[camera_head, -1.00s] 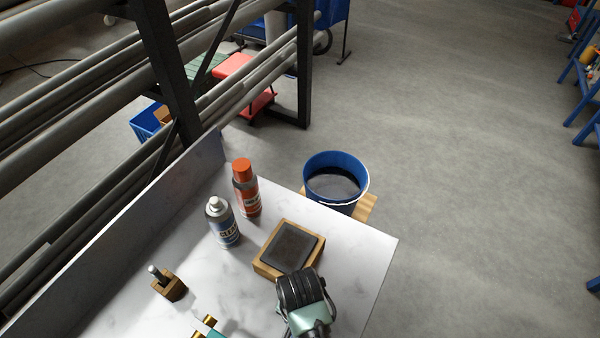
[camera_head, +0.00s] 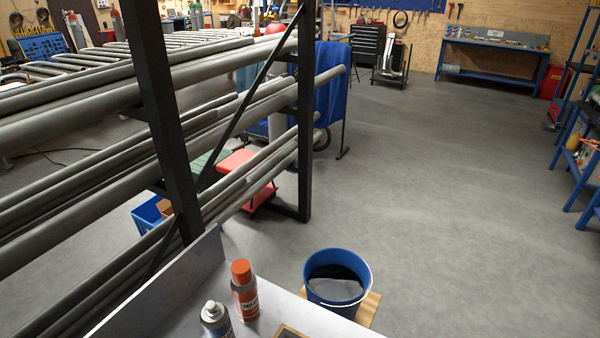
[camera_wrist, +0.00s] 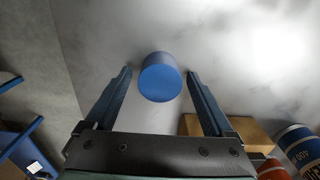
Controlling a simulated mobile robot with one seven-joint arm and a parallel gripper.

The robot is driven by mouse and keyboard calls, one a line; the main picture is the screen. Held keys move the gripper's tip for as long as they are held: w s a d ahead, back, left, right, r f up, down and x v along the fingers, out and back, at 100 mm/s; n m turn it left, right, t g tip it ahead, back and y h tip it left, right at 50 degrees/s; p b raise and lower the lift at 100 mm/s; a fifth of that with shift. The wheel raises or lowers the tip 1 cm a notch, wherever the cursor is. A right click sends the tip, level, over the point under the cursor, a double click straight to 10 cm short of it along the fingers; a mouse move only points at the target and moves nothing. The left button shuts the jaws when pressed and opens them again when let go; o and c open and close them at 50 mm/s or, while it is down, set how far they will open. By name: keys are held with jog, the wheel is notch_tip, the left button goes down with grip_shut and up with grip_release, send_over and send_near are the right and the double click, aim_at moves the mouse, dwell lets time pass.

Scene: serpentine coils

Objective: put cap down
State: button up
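The blue round cap (camera_wrist: 160,80) stands on the pale marbled bench top in the wrist view. My gripper (camera_wrist: 159,73) is open, with one finger on each side of the cap. A gap shows between the cap and each finger, so it appears untouched. The head view shows neither the cap nor my gripper. A spray can with a bare white nozzle (camera_head: 214,318) stands on the bench at the bottom of the head view, its lower part cut off.
An orange-capped can (camera_head: 244,290) stands beside the spray can. A blue bucket (camera_head: 335,290) stands beyond the bench edge. A low wall (camera_head: 170,290) borders the bench's left, with a pipe rack (camera_head: 170,120) behind. In the wrist view, a wooden block (camera_wrist: 235,130) lies near the right finger.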

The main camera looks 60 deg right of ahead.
notch_tip(320, 180, up, 12)
jog(key=shift+r, duration=0.2)
dwell(0.4)
